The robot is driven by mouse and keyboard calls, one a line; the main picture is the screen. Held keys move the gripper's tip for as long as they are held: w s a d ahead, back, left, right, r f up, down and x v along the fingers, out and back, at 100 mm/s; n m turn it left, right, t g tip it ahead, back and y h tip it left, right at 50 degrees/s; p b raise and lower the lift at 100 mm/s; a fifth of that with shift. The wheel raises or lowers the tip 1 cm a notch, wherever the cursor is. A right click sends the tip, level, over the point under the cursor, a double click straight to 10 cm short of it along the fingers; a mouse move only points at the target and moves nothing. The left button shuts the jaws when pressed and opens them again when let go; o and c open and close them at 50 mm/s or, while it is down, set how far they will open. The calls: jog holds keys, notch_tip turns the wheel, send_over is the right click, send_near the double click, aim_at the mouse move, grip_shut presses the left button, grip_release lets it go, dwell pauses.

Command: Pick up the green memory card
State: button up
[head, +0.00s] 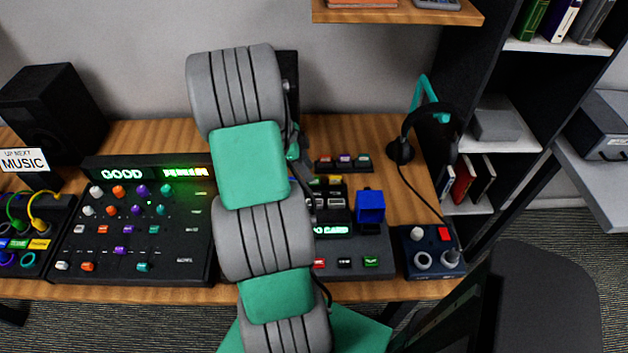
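A small dark rack (344,167) at the back of the desk holds several small coloured pieces. The green one at its right end (362,158) looks like the green memory card, but it is too small to be certain. My gripper (307,200) is mostly hidden behind my grey and green arm. Only dark parts of it show along the arm's right side, left of the rack and above the console marked "CARD". I cannot tell whether its fingers are open or shut, or whether they hold anything.
A console (345,255) with a blue block (370,206) stands right of my arm. A knob panel (135,225) is to the left. A headphone stand (428,95) and a small control box (430,250) are at the right. Bare desk shows behind the rack.

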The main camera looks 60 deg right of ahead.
jog(key=x, duration=0.3)
jog(key=shift+s+f, duration=0.15)
jog(key=shift+f, duration=0.05)
grip_shut()
dwell(0.4)
